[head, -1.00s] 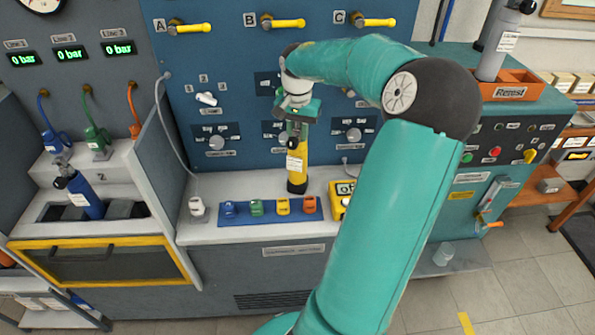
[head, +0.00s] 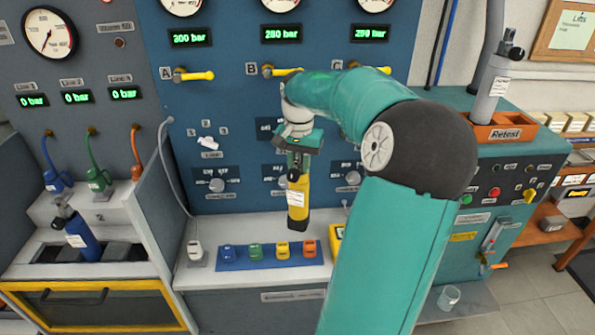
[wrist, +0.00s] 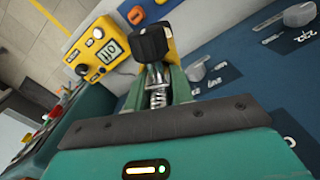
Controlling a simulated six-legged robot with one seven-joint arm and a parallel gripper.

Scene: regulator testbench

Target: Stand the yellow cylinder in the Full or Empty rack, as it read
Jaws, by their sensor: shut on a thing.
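The yellow cylinder (head: 298,197) hangs upright in my gripper (head: 297,165), with a white label on its side and a dark base. It is in front of the blue panel, at the back of the bench near the coloured blocks; whether its base touches the bench I cannot tell. My gripper is shut on the cylinder's top end. No rack marked Full or Empty can be made out in these views.
A blue strip (head: 240,262) with several coloured blocks lies on the bench. A yellow meter (wrist: 98,52) stands beside it, its reading unclear. A blue cylinder (head: 78,234) sits in the left bay. A grey cylinder (head: 491,88) stands in the orange Retest rack (head: 503,130). My arm hides the bench's right part.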

